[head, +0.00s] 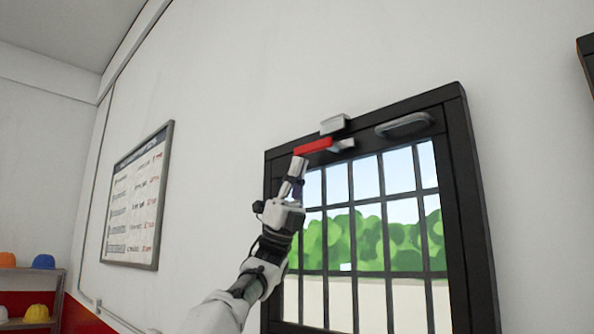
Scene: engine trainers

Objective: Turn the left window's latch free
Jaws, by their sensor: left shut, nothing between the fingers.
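The left window (472,200) has a dark frame with a barred pane and stands in the white wall at the right. Its latch (313,146) is a red bar at the top left of the frame, lying nearly level, with a grey piece at its right end. A grey catch block (334,124) sits on the wall just above the latch. My left gripper (299,162) is shut and empty, its tips pointing up just below the left end of the red bar. I cannot tell whether they touch it. My right gripper is out of view.
A grey handle (404,125) is on the top rail, right of the latch. A framed board (138,197) hangs on the wall at the left. A shelf (30,268) with several hard hats is at the lower left. The wall above the window is mostly clear.

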